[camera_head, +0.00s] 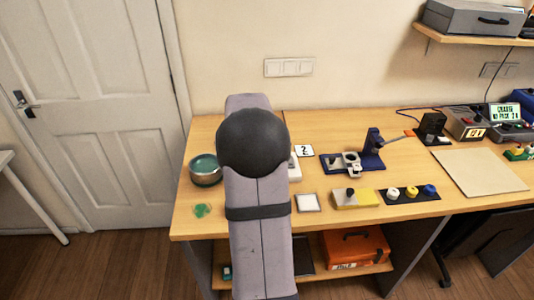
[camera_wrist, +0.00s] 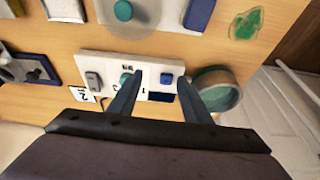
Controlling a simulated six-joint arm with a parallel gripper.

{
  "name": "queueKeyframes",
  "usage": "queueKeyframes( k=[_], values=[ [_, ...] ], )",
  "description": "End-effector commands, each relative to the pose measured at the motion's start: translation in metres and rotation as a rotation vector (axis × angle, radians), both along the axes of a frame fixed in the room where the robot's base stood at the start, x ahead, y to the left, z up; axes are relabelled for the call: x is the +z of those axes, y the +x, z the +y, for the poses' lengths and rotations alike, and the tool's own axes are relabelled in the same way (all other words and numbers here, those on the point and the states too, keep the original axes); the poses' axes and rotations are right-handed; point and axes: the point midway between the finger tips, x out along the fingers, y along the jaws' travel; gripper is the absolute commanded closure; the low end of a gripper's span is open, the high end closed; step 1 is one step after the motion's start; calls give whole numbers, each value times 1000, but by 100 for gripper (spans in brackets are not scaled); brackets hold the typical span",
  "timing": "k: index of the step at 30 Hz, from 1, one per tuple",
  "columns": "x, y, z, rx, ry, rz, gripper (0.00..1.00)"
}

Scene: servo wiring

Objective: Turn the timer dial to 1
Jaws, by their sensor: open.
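In the wrist view a white panel (camera_wrist: 104,67) carries a grey rocker switch (camera_wrist: 94,81), a round green knob (camera_wrist: 126,79) and a blue square button (camera_wrist: 167,79). Small printed marks, one like a 1, sit by the green knob, which looks like the dial; its pointer is too small to read. My gripper (camera_wrist: 161,76) is open and empty over the panel, one finger beside the green knob, the other right of the blue button. I cannot tell whether it touches. In the head view my arm hides most of the panel (camera_head: 294,168).
A round tin (camera_head: 205,178) and a green piece (camera_head: 202,210) lie left. A white tile (camera_head: 309,203), yellow block (camera_head: 356,200) and blue stand (camera_head: 372,150) are right.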

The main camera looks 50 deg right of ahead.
Motion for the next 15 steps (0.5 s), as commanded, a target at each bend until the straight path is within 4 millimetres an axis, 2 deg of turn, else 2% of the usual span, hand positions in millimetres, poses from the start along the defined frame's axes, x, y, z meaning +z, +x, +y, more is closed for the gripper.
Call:
queueKeyframes(
  k=[1, 3, 6, 9, 15],
  values=[
    [9, -6, -24, -27, -11, -6, 56],
    [13, -13, -47, -45, -28, -13, 56],
    [16, -18, -66, -61, -43, -21, 56],
    [16, -21, -73, -66, -48, -22, 56],
    [11, -19, -74, -65, -47, -21, 56]
  ],
)
